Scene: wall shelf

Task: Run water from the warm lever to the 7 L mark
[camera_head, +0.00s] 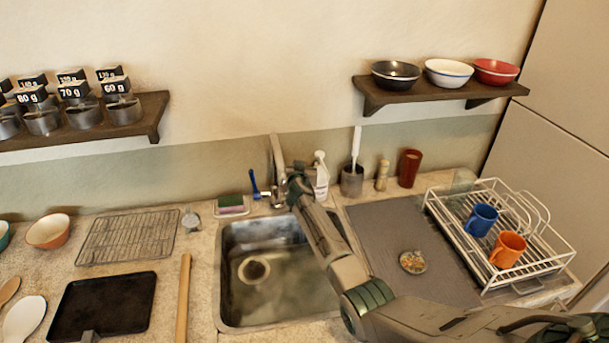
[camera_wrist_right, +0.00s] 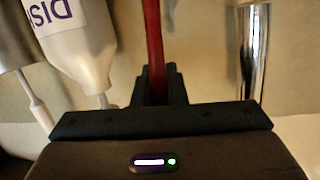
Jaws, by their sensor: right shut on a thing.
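My right gripper (camera_head: 297,180) reaches over the sink to the tap at the back wall. In the right wrist view its jaws (camera_wrist_right: 153,85) are shut on an upright red lever (camera_wrist_right: 152,40). The chrome tap (camera_head: 277,160) stands just beside the gripper, and its shiny pipe also shows in the wrist view (camera_wrist_right: 251,50). A blue lever (camera_head: 255,184) stands on the tap's left side. The steel sink (camera_head: 226,290) is below, with a round drain or ring (camera_head: 253,270) at its bottom. I cannot make out a water level or litre marks. My left gripper is out of view.
A white bottle (camera_head: 321,176) stands close right of my gripper, beside a brush holder (camera_head: 352,182). A sponge (camera_head: 231,202) lies left of the tap. A dish rack (camera_head: 481,262) with mugs is at the right. A rolling pin (camera_head: 184,300) lies left of the sink.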

